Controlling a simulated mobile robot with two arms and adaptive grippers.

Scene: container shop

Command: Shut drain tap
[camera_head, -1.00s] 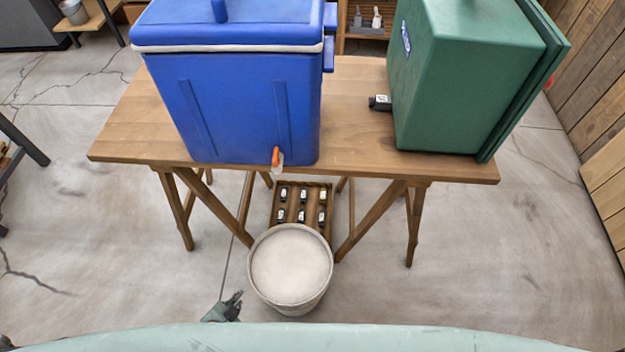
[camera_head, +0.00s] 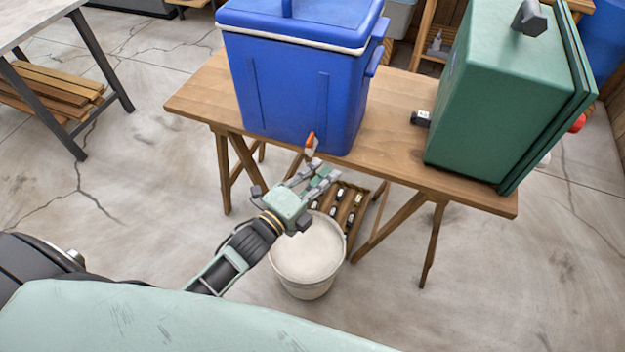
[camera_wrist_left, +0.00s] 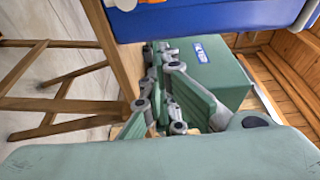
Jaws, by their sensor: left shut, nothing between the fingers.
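The blue cooler (camera_head: 295,95) stands on the wooden table. Its drain tap (camera_head: 310,140) is low on the front face, with an orange handle pointing up and a pale spout below. In the left wrist view part of the tap (camera_wrist_left: 150,2) shows at the top edge, cut off by the frame. My left gripper (camera_head: 322,170) is shut and empty, its fingers just below the tap in the head view. It appears apart from the tap. My left gripper (camera_wrist_left: 160,55) also shows in the left wrist view. My right gripper is out of view.
A pale round bucket (camera_head: 306,250) stands on the floor under my left gripper. A wooden crate (camera_head: 352,215) with several small dark items lies behind it. A green box (camera_head: 500,100) and a small black device (camera_head: 421,118) sit right on the table (camera_head: 395,95).

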